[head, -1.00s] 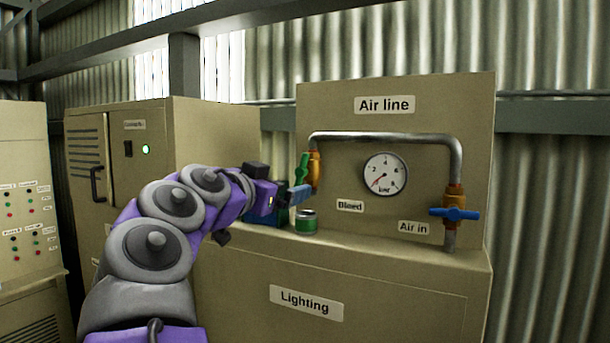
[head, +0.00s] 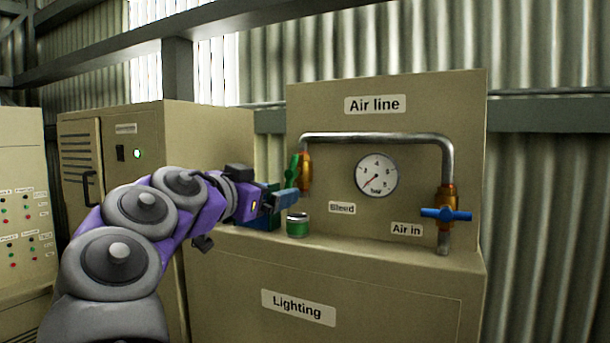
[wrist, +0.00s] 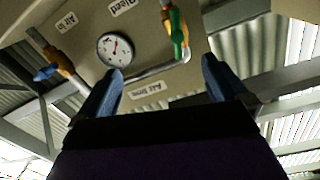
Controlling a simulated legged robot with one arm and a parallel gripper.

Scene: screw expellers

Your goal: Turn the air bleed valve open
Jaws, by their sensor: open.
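The bleed valve has a green handle (head: 294,168) on a brass body (head: 306,172) at the left end of the pipe on the air line panel. The handle stands roughly upright in the head view. In the wrist view the green handle (wrist: 178,32) lies beyond the fingers, between their lines. My gripper (head: 286,198) is just below and left of the handle in the head view. In the wrist view my gripper (wrist: 160,85) has its two blue fingers wide apart with nothing between them. I see no contact with the handle.
A blue-handled air-in valve (head: 446,214) is at the pipe's right end. A gauge (head: 377,176) sits between the valves.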

